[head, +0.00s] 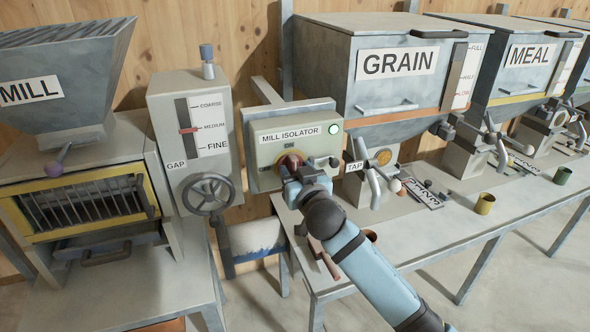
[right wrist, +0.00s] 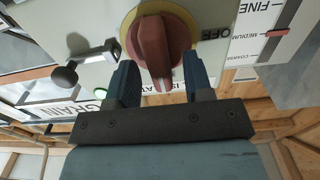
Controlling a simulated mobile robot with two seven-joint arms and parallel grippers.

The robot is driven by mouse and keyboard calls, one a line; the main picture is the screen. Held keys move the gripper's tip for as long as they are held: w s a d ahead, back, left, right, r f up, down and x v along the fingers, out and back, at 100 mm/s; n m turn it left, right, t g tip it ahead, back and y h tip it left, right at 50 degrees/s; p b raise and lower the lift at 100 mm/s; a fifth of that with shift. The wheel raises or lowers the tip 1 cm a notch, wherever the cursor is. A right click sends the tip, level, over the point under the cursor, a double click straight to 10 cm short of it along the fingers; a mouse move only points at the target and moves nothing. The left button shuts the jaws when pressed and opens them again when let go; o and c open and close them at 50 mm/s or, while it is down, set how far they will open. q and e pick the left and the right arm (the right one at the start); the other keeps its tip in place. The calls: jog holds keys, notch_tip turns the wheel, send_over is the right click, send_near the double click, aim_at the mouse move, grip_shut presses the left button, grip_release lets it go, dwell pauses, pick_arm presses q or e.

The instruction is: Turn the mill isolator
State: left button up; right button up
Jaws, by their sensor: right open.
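The mill isolator (head: 267,146) is a pale box with its name label, an ON mark above the knob and a lit green lamp (head: 334,129). Its red knob (head: 291,161) sits on a yellow disc and is partly hidden by my gripper in the head view. In the right wrist view, which is upside down, the knob (right wrist: 163,45) has its grip bar upright, towards the label side, with OFF to one side. My right gripper (head: 300,174) is open at the knob, one finger on each side, with small gaps showing. My left gripper is not in view.
The mill (head: 85,190) and the gap control with its handwheel (head: 208,194) stand to the left. The grain hopper (head: 385,85) and its tap lever (head: 372,185) stand close on the right. A lever with a dark ball (right wrist: 66,78) is near one finger.

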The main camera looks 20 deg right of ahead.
jog(key=shift+w, duration=0.4)
jog(key=shift+c, duration=0.5)
grip_shut()
